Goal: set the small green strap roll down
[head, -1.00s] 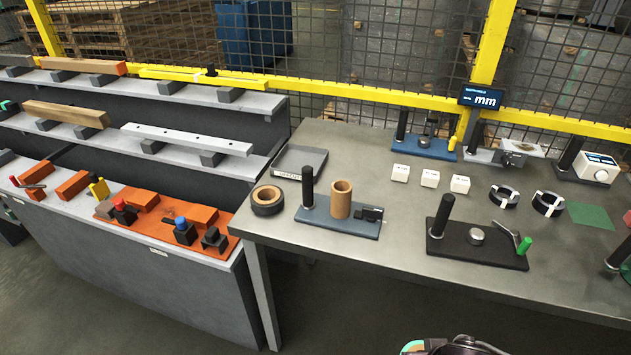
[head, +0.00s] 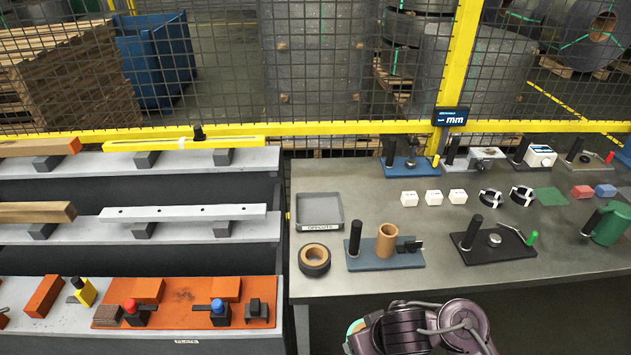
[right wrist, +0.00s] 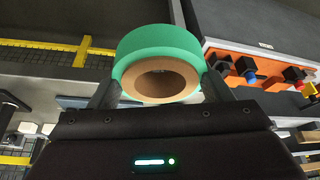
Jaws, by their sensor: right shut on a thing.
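The small green strap roll (right wrist: 165,42), with its brown cardboard core, is held between the two fingers of my right gripper (right wrist: 160,88) in the right wrist view. The fingers press on opposite sides of it, and its open core faces the camera. In the head view only a green sliver of the roll (head: 355,329) shows, at the left of my right arm, in front of the grey bench's front edge. My right fingers are hidden there by the arm. My left gripper is not in view.
The grey bench (head: 400,280) holds an offcuts tray (head: 320,211), a dark ring roll (head: 314,260), a blue stand with a brown core (head: 387,241), a black stand (head: 493,243) and a green roll on a post (head: 607,225). Stepped racks stand left. The bench's front strip is clear.

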